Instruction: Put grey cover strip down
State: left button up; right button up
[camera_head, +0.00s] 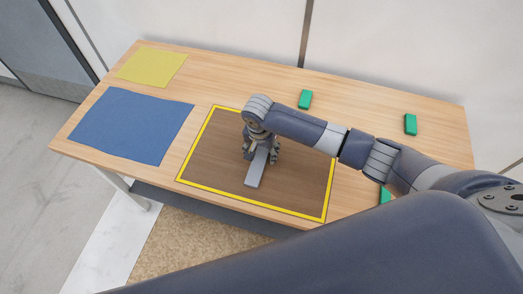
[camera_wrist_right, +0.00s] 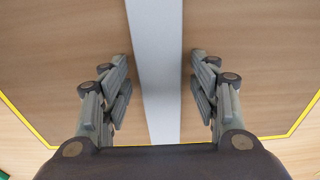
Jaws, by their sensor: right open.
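The grey cover strip (camera_head: 256,170) lies inside the yellow-edged brown area (camera_head: 212,163) on the wooden table. My right gripper (camera_head: 261,157) is right over the strip, and its body hides the strip's far part. In the right wrist view the strip (camera_wrist_right: 157,60) runs lengthwise between the two fingers of the right gripper (camera_wrist_right: 160,85). The fingers are open, with a gap on each side of the strip. My left gripper is not in view.
A blue cloth (camera_head: 132,125) and a yellow cloth (camera_head: 152,67) lie on the left of the table. Green blocks stand at the back (camera_head: 305,99), at the right (camera_head: 410,124) and partly hidden behind my arm (camera_head: 385,196). A wall (camera_head: 400,45) rises behind the table.

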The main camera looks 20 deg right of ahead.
aim_at(260, 157)
notch_tip(260, 157, up, 13)
jog(key=s+b, duration=0.1)
jog(key=shift+a, duration=0.45)
jog(key=shift+s, duration=0.15)
dwell(0.3)
